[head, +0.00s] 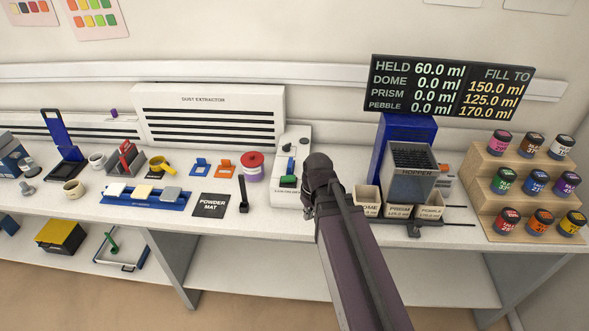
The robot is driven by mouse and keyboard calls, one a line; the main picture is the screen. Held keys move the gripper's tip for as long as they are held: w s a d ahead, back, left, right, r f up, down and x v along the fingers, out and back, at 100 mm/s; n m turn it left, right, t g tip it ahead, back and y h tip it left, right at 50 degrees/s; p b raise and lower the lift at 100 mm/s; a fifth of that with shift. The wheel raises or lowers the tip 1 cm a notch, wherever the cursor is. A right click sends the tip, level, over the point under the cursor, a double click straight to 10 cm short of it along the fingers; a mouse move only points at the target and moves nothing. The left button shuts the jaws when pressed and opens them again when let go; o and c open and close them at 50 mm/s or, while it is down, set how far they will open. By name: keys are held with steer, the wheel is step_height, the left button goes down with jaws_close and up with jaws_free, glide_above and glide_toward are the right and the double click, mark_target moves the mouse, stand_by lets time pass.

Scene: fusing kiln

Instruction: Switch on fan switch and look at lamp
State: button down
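A white control unit (289,163) stands on the bench beside the dust extractor (210,112). It carries a green part (289,181), a small blue part and a dark round spot near its top. I cannot tell which of these is the fan switch or the lamp, or whether any lamp is lit. My gripper (318,172) is at the dark end of my arm, just right of the unit, and overlaps its right edge in the picture. Its fingers are not clearly seen, so I cannot tell whether it touches the unit or holds anything.
A hopper (411,160) with small bins stands right of my arm, below a display (450,87) reading HELD 60.0 ml. Stepped jars (535,185) are at far right. A powder mat (211,205), a purple-and-red jar (252,167) and a blue tray (143,203) lie left.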

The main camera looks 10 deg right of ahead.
steer(key=w+d+r+n+t+y+p, duration=0.1)
steer(key=w+d+r+n+y+p, duration=0.1)
steer(key=w+r+n+p, duration=0.3)
steer(key=w+d+r+n+y+p, duration=0.2)
steer(key=w+r+n+p, duration=0.3)
steer(key=w, duration=0.6)
steer(key=shift+w+r+n+t+y, duration=0.5)
steer(key=shift+r+n, duration=0.5)
steer(key=shift+r, duration=0.7)
steer(key=shift+s+f+b, duration=0.15)
steer(key=shift+f+b, duration=0.05)
steer(key=shift+b, duration=0.1)
steer(key=b, duration=0.8)
glide_above(289, 177)
steer(key=d, duration=0.1)
steer(key=f, duration=0.8)
steer(key=shift+s+d+f, duration=0.1)
steer(key=shift+s+f, duration=0.1)
steer(key=shift+s, duration=0.1)
steer(key=shift+s+d+f+b, duration=0.1)
steer(key=shift+d+f+b, duration=0.1)
steer(key=shift+f+b, duration=0.75)
steer(key=shift+d+f+b, duration=0.15)
steer(key=shift+f+b, duration=0.65)
steer(key=shift+b, duration=0.2)
